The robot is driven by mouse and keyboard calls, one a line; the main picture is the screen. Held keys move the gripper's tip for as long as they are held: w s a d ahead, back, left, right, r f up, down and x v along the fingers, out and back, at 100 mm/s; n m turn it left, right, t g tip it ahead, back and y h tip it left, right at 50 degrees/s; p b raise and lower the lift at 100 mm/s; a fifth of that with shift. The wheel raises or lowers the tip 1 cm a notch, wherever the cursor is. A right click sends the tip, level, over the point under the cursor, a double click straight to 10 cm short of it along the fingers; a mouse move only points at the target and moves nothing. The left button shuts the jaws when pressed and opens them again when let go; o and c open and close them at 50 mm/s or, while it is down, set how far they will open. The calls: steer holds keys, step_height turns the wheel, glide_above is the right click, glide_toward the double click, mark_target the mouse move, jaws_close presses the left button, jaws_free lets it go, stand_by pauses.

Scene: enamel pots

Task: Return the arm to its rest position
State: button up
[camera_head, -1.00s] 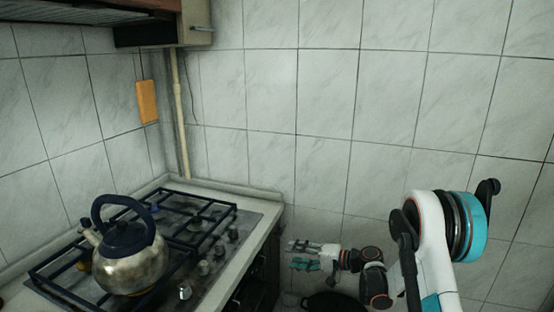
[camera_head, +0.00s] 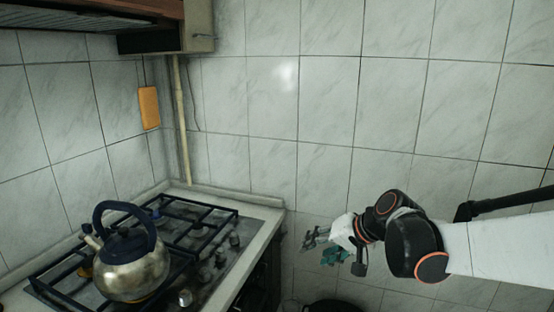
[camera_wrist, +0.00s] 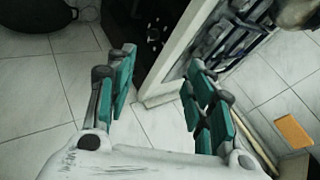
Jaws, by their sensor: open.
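My gripper (camera_head: 326,248) is open and empty in the head view, to the right of the counter's edge and apart from it. In the wrist view its two teal-padded fingers (camera_wrist: 157,97) stand wide apart with nothing between them. My white arm comes in from the right edge of the head view, with its dark wrist joints bent toward the left.
A metal kettle (camera_head: 131,268) with a dark handle stands on the gas stove (camera_head: 205,235) at the left. A dark pot (camera_head: 333,306) shows at the bottom edge, below my gripper; it also shows in the wrist view (camera_wrist: 36,14). An orange board (camera_head: 149,108) hangs on the tiled wall.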

steer(key=s+d+n+h, duration=0.1)
steer(key=s+d+h, duration=0.2)
steer(key=s, duration=0.9)
steer(key=s+d+n+t+h, duration=0.1)
steer(key=s+d+h, duration=0.2)
steer(key=s, duration=0.9)
steer(key=d, duration=0.3)
steer(key=shift+d+r+n, duration=0.15)
steer(key=shift+r+n, duration=0.15)
steer(key=shift+r, duration=0.1)
